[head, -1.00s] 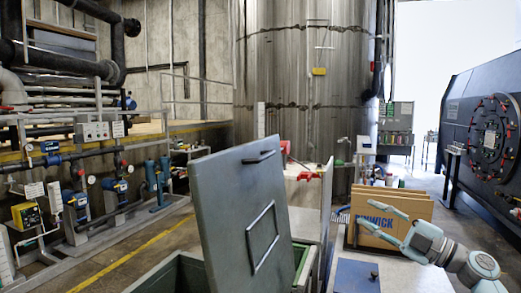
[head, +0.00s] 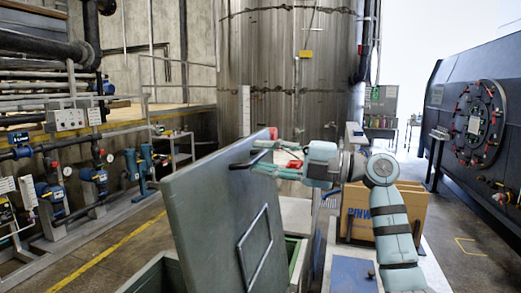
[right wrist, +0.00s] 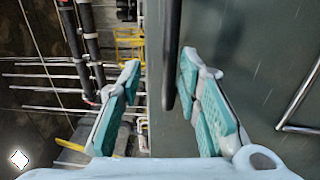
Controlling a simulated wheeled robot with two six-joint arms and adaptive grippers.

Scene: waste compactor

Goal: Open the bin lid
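The grey-green bin lid (head: 215,215) stands raised and tilted above the green bin (head: 160,275) in the head view. A dark bar handle (head: 248,160) sits near its top edge. My right gripper (head: 262,166) reaches in from the right, its fingers beside the lid's top edge and handle. In the right wrist view, the fingers of my right gripper (right wrist: 160,85) are spread, with the handle (right wrist: 171,60) and the lid's edge (right wrist: 147,50) between them. The handle does not appear clamped. A square frame (head: 254,245) is on the lid's face. My left gripper is not in view.
A cardboard box (head: 360,205) and a blue panel (head: 354,275) lie right of the bin, near my right arm. A large steel tank (head: 290,70) stands behind. Pipes and gauges (head: 70,185) line the left wall. The floor by the yellow line (head: 110,265) is clear.

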